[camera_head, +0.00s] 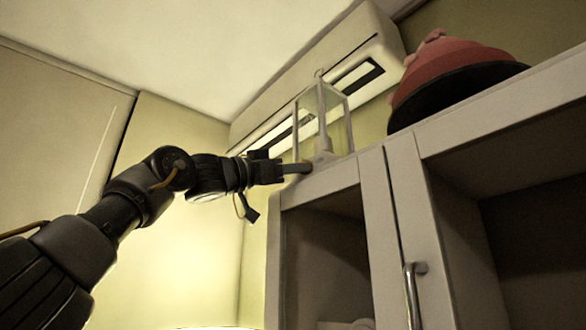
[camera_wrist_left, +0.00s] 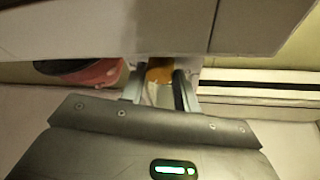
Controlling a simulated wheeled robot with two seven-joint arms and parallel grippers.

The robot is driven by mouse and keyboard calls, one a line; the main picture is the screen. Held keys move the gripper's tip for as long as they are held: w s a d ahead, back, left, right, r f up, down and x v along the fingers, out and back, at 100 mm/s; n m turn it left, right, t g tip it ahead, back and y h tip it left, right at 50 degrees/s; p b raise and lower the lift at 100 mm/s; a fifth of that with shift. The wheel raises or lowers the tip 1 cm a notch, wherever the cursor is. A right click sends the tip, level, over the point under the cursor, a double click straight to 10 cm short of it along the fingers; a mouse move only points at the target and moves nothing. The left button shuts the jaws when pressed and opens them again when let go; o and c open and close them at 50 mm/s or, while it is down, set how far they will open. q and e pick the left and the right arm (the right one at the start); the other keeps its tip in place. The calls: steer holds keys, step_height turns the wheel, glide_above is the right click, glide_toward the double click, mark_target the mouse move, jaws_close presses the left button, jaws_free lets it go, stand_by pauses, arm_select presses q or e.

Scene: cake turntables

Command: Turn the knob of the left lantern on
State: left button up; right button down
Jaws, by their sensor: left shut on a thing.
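My left gripper (camera_head: 299,168) reaches in from the left at the lantern's base. In the left wrist view its two fingers (camera_wrist_left: 160,92) are shut on a small orange-brown part, apparently the lantern's knob (camera_wrist_left: 160,72). The knob is hidden by the fingers in the head view, so its turn cannot be read. My right gripper is not in view.
The cabinet (camera_head: 320,185) has a door with a metal handle (camera_head: 412,290) and open dark compartments. A red and pink cake on a dark stand (camera_head: 455,85) sits on top, right of the lantern. An air conditioner (camera_head: 300,75) hangs on the wall behind.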

arm_select(q)
steer(key=shift+m+g, duration=0.4)
steer(key=shift+m, duration=0.2)
steer(key=o, duration=1)
steer(key=b+v, duration=0.6)
steer(key=v, duration=0.5)
steer(key=shift+d+f+b, duration=0.1)
steer(key=shift+b, duration=0.25)
